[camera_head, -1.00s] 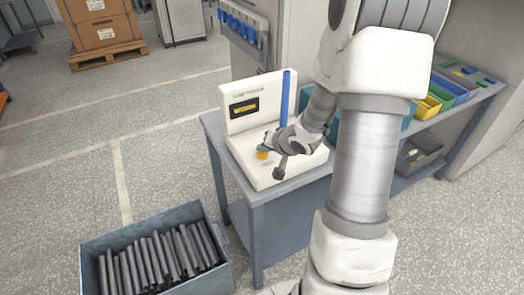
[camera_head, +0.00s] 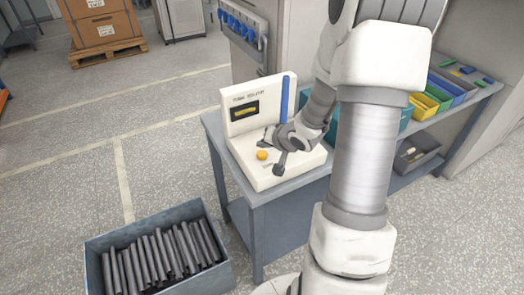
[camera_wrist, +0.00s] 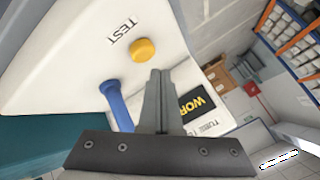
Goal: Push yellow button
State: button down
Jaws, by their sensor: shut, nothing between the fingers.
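The yellow button (camera_head: 262,155) is a round knob on the low front part of a white tester box (camera_head: 262,178) that stands on a grey table. In the wrist view the yellow button (camera_wrist: 143,50) lies beside the printed word TEST, beyond the fingertips. My gripper (camera_head: 264,138) is over the box, just behind and above the button in the head view. It also shows in the wrist view (camera_wrist: 157,75) with its two fingers together and nothing between them. The fingers appear apart from the button.
A blue upright bar (camera_head: 286,98) and a dark display with yellow lettering (camera_head: 245,111) are on the box. A bin of dark rods (camera_head: 228,262) stands on the floor at the front left. Coloured bins (camera_head: 440,97) line the right of the table.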

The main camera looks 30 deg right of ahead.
aim_at(264, 155)
jog(key=shift+r+p, duration=2.15)
jog(key=shift+r, duration=0.05)
